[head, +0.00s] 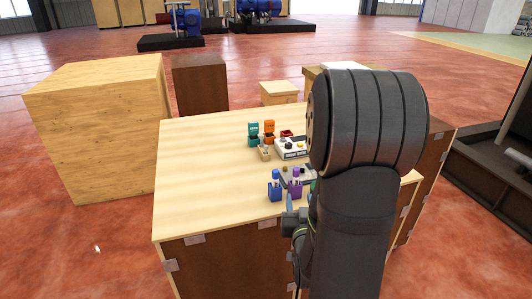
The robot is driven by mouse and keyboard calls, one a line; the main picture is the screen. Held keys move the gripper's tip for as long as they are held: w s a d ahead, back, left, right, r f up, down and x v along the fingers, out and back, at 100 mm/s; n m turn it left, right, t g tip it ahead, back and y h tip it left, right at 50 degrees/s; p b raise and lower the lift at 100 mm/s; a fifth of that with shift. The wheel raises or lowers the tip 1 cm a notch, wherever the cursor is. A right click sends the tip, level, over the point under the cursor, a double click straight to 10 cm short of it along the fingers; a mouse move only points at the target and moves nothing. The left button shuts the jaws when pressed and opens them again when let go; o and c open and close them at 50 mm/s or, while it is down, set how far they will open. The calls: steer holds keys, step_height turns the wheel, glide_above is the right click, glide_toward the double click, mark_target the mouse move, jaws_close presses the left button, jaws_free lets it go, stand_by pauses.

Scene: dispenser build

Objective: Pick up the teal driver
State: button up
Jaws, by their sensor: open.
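The teal driver (253,129) stands upright on the wooden table, towards its back, in or against a small teal holder; its lower part is hard to make out. An orange driver (269,126) stands close at its right in the same way. My dark arm fills the right of the head view, in front of the table. A grey wrist part with a cable shows at the arm's left edge, near the table's front. My gripper's fingers are not visible; the arm hides that area. The teal driver stands clear of the arm in the picture.
A blue item (275,187) and a purple item (295,188) stand near the table's front. The table's left half (200,180) is bare. A large wooden crate (100,130) stands left.

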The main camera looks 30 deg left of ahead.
steer(key=w+a+r+m+h, duration=0.1)
steer(key=w+r, duration=0.2)
steer(key=w, duration=0.6)
steer(key=w+a+r+m+g+h, duration=0.15)
steer(key=w+r, duration=0.25)
steer(key=w, duration=0.5)
steer(key=w+r+m+h, duration=0.2)
steer(key=w+r, duration=0.1)
steer(key=w, duration=0.6)
steer(key=w+a+r+n+g, duration=0.2)
steer(key=a+n+g, duration=0.4)
steer(key=a, duration=0.6)
steer(key=s+a+r+n+g+h, duration=0.1)
steer(key=s+a+r+n+g, duration=0.35)
steer(key=s+g, duration=0.2)
glide_above(266, 146)
steer(key=s, duration=0.1)
step_height(266, 146, down, 12)
steer(key=shift+h, duration=0.25)
steer(key=f, duration=0.5)
steer(key=shift+w+d+f, duration=0.1)
steer(key=shift+w+f, duration=0.05)
steer(key=shift+w, duration=0.25)
jaws_close()
